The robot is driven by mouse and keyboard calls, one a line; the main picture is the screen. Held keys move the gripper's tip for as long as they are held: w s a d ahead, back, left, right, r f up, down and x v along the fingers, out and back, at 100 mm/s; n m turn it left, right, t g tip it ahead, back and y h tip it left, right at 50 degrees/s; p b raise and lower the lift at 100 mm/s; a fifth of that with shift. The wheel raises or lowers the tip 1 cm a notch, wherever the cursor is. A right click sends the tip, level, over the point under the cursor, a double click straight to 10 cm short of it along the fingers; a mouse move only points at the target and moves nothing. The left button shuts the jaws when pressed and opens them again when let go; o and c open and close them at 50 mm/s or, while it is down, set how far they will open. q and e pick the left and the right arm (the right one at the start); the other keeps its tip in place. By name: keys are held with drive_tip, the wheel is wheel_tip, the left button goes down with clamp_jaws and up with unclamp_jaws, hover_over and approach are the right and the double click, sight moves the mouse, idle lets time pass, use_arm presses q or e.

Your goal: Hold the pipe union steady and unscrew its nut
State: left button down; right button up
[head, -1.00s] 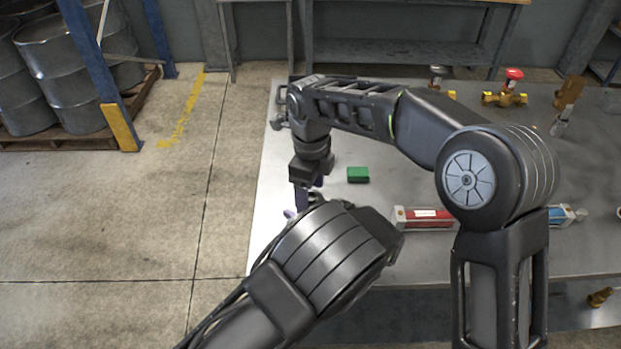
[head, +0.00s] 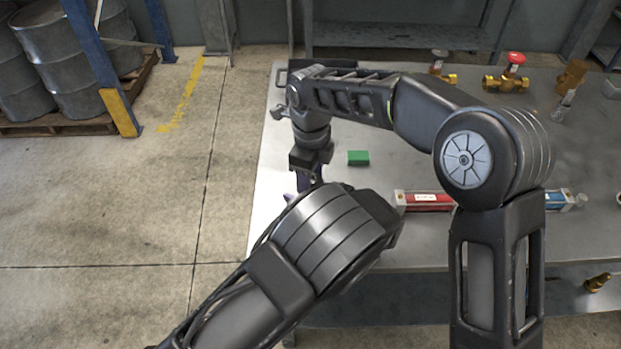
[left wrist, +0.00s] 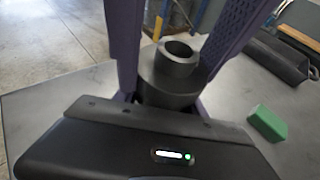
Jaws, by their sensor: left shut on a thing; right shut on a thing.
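The dark grey pipe union stands upright in the left wrist view, its open pipe end (left wrist: 177,58) on top and its wider round nut (left wrist: 165,88) below. Purple fingers of my right gripper (left wrist: 168,82) come down on both sides and are shut on the nut. My left gripper's black body fills the bottom of that view; it is shut on the union lower down, its grip mostly hidden. In the head view my right gripper (head: 312,180) points down at the table's left part. My left forearm hides the union and most of my left gripper there.
A green block (head: 358,158) lies on the grey table (head: 420,165), right of the grippers. A red box (head: 428,202) and a blue one (head: 558,201) lie nearer the front. Brass valves (head: 506,80) stand at the back right. The table's left edge is close to the grippers.

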drive_tip(key=c, duration=0.5)
drive_tip(key=o, duration=1.6)
drive_tip(key=shift+r, duration=2.3)
use_arm(q)
drive_tip(key=c, duration=0.6)
unclamp_jaws()
use_arm(e)
drive_tip(key=shift+f, duration=0.1)
use_arm(q)
drive_tip(key=b+v, duration=0.2)
drive_tip(key=v, duration=0.4)
drive_tip(key=shift+s+d, duration=0.25)
drive_tip(key=shift+d, duration=0.05)
use_arm(e)
wheel_tip(320, 180, down, 2)
drive_tip(key=shift+f, duration=0.15)
use_arm(q)
drive_tip(key=shift+s+d+r, duration=0.3)
drive_tip(key=shift+s+r, duration=0.05)
